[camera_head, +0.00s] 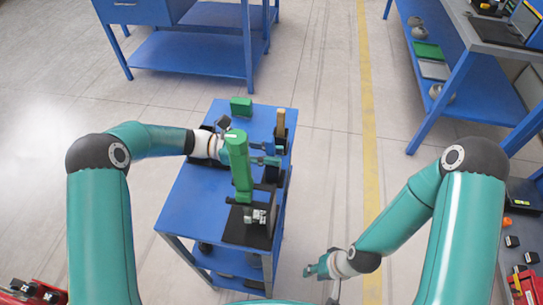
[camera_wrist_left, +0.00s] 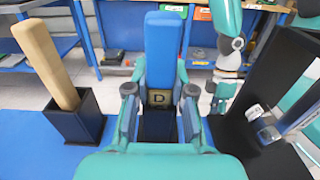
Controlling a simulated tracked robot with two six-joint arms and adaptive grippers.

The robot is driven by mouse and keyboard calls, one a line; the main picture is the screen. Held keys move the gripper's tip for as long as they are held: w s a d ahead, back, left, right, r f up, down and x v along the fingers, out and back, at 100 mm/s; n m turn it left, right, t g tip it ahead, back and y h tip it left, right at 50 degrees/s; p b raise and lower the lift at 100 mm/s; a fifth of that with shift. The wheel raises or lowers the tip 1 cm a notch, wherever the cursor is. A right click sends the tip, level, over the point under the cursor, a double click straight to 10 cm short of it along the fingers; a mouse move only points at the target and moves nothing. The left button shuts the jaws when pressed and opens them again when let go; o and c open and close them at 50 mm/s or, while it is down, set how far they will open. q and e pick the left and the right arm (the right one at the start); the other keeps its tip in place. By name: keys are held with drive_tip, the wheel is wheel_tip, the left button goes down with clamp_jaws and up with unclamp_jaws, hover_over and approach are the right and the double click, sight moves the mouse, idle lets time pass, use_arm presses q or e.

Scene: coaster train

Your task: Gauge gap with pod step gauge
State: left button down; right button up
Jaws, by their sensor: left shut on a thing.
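In the left wrist view a tool with a blue block handle (camera_wrist_left: 165,50) and a brass-coloured plate marked "D" (camera_wrist_left: 159,97) stands upright between the fingers of my left gripper (camera_wrist_left: 159,112). The gripper is shut on it. Its lower end is at a black holder (camera_wrist_left: 158,128); I cannot tell how deep it sits. In the head view my left gripper (camera_head: 268,158) is over the right side of the blue cart, partly behind a green upright (camera_head: 239,165). A metal fixture (camera_head: 255,215) stands by the upright. My right gripper (camera_head: 317,267) is low, right of the cart; its opening is unclear.
A wooden-handled tool (camera_wrist_left: 45,60) stands in a black holder (camera_wrist_left: 77,122) left of the gripped tool. A black panel (camera_wrist_left: 262,75) rises on the right. A green block (camera_head: 240,107) lies at the far end of the blue cart top (camera_head: 190,205). Floor right of the cart is clear.

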use_arm(q)
wheel_tip(320, 180, up, 19)
drive_tip(key=b, duration=0.1)
drive_tip(key=shift+b, duration=0.3)
drive_tip(key=shift+r, duration=0.15)
idle(1.3)
